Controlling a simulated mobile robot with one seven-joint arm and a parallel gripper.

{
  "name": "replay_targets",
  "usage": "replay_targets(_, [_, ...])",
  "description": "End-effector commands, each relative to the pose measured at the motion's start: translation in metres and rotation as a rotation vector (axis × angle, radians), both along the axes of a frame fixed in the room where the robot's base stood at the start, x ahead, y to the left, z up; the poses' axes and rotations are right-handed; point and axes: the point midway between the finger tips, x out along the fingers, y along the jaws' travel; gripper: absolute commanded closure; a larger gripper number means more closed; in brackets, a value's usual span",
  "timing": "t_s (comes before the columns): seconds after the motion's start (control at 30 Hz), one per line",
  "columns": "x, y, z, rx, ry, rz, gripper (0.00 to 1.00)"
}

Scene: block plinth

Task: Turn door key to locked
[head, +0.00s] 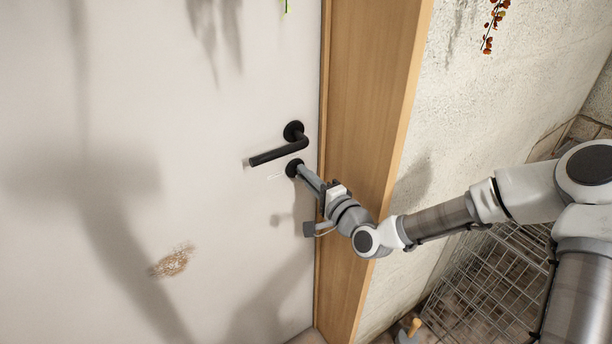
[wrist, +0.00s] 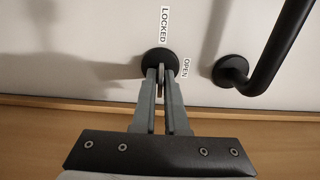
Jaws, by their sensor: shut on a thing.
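The door key (wrist: 161,82) sits in a round black lock plate (wrist: 153,58) on the white door (head: 180,120). It looks thin and edge-on between the fingers. My gripper (wrist: 160,78) is shut on the key, one finger on each side. In the head view my gripper (head: 303,174) reaches the lock plate (head: 292,168) just below the handle; there the key is hidden. A "LOCKED" label (wrist: 165,25) stands above the plate in the wrist view, and an "OPEN" label (wrist: 186,68) stands to its right.
A black lever handle (head: 280,152) is close above the lock; it also shows at the right of the wrist view (wrist: 278,50). A wooden door frame (head: 365,110) and rough wall (head: 490,90) lie to the right. A wire rack (head: 480,285) stands at lower right.

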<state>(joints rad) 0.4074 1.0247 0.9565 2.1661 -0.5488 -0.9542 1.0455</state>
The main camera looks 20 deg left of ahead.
Motion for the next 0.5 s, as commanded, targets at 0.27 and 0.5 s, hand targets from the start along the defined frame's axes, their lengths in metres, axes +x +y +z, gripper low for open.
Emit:
replay_targets(0.27, [-0.0002, 0.0001, -0.0001, -0.001, -0.001, 0.000, 0.64])
replay_targets(0.5, [-0.0007, -0.0010, 0.0000, -0.001, -0.001, 0.000, 0.64])
